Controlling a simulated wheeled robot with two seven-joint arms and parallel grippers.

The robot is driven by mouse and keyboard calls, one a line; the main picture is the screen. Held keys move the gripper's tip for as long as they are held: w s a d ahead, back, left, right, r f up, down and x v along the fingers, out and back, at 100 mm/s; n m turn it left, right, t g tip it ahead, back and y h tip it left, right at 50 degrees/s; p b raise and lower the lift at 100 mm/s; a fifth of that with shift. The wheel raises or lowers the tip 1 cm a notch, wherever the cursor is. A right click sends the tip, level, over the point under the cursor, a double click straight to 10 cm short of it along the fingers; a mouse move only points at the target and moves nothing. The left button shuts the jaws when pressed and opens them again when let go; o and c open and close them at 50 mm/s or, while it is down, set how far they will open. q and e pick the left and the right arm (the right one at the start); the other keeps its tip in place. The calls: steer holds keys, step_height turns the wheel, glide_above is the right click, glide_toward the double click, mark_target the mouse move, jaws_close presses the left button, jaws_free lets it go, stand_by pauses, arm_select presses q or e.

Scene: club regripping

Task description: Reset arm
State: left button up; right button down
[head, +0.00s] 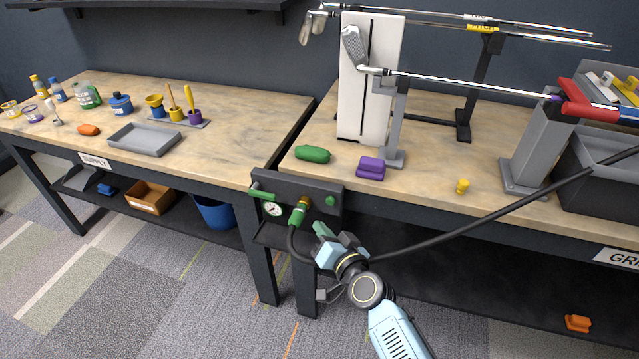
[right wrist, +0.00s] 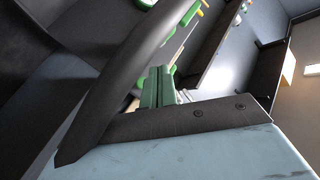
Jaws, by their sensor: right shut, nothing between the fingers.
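My right arm comes in from the bottom of the head view. Its right gripper (head: 320,229) is shut and empty, with green fingertips just below and right of the green and brass hose fitting (head: 299,211) on the dark panel at the bench front. The black hose (head: 470,222) runs from the fitting down past my gripper and up to the right. In the right wrist view the green fingers (right wrist: 157,88) are together, and the thick black hose (right wrist: 130,80) crosses close to the camera. I cannot tell whether it touches my wrist. My left gripper is not in view.
The dark panel (head: 325,194) with a gauge (head: 271,209) sticks out near my gripper. The right bench holds a golf club (head: 470,84) on stands, a green block (head: 312,154), a purple block (head: 371,168) and a grey bin (head: 590,178). The supply bench (head: 230,100) stands left. Floor in front is clear.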

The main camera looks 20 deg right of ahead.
steer(key=s+f+n+g, duration=0.1)
steer(key=s+f+g, duration=0.1)
steer(key=s+f, duration=0.55)
steer(key=s+d+f+n+g, duration=0.1)
steer(key=s+f+g, duration=0.25)
steer(key=f, duration=0.65)
steer(key=s+f+n+g, duration=0.2)
steer(key=s+f, duration=0.4)
steer(key=f, duration=0.3)
steer(key=s+d+f+n+g+h, duration=0.1)
steer(key=s+d+f+g, duration=0.1)
steer(key=s, duration=0.8)
steer(key=s+d+f+n+g+h, duration=0.1)
steer(key=s+d+f+g, duration=0.2)
steer(key=s+f, duration=0.4)
steer(key=s+d+f+n+g+h, duration=0.1)
steer(key=s+f, duration=0.4)
steer(key=s, duration=0.9)
steer(key=d+g, duration=0.1)
steer(key=d, duration=0.1)
steer(key=shift+d+n, duration=0.3)
steer(key=shift+d, duration=0.1)
steer(key=shift+s+g, duration=0.2)
steer(key=shift+g, duration=0.05)
